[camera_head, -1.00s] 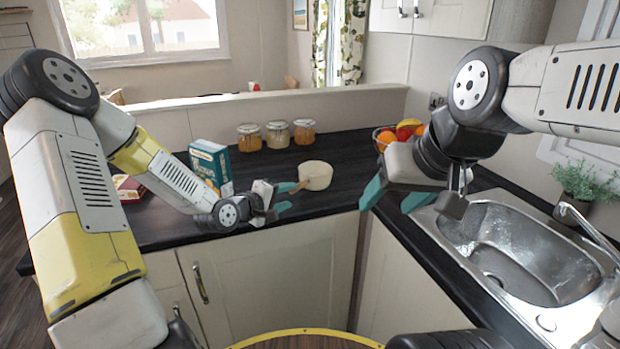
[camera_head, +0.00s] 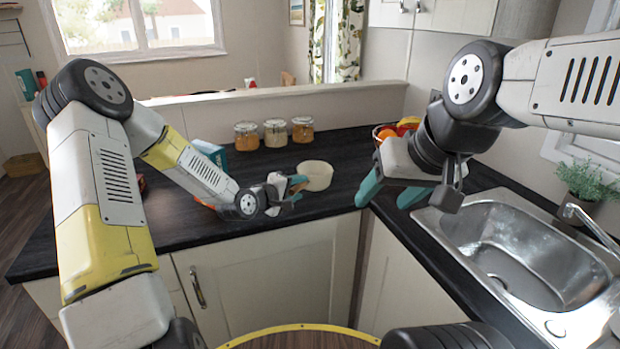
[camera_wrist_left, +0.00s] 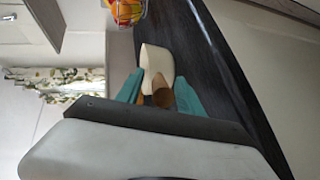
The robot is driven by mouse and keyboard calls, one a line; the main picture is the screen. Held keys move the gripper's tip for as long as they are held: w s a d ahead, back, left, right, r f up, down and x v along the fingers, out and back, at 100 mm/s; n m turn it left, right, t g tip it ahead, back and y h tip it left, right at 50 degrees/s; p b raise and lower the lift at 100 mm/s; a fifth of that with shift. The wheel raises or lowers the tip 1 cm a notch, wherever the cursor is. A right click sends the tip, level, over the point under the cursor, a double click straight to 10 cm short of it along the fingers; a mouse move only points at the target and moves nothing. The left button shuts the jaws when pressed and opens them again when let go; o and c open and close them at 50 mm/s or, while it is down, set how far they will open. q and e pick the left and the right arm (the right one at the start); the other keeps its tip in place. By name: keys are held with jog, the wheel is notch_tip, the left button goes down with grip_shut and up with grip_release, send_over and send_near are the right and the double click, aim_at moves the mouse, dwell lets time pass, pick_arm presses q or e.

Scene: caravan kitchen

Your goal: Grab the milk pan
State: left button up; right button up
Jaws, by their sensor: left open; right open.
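The milk pan (camera_head: 316,175) is cream-coloured and stands on the dark counter; its wooden handle (camera_wrist_left: 160,93) points toward my left gripper. In the head view my left gripper (camera_head: 298,188) is at the handle, just left of the pan body, and hides most of the handle. In the left wrist view the pan body (camera_wrist_left: 157,64) lies beyond the teal fingertips. The handle is between the two open fingers (camera_wrist_left: 158,90); I cannot tell whether either touches it. My right gripper (camera_head: 390,192) is open and empty above the counter corner, right of the pan.
Several glass jars (camera_head: 275,133) stand behind the pan. A teal box (camera_head: 212,155) is behind my left arm. A fruit bowl (camera_head: 384,132) sits beyond my right gripper. The metal sink (camera_head: 525,250) is at right. Counter between pan and jars is clear.

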pick_arm(q)
jog(key=shift+w+d+f, duration=0.2)
jog(key=shift+w+d, duration=0.15)
jog(key=shift+w, duration=0.2)
grip_shut()
dwell(1.0)
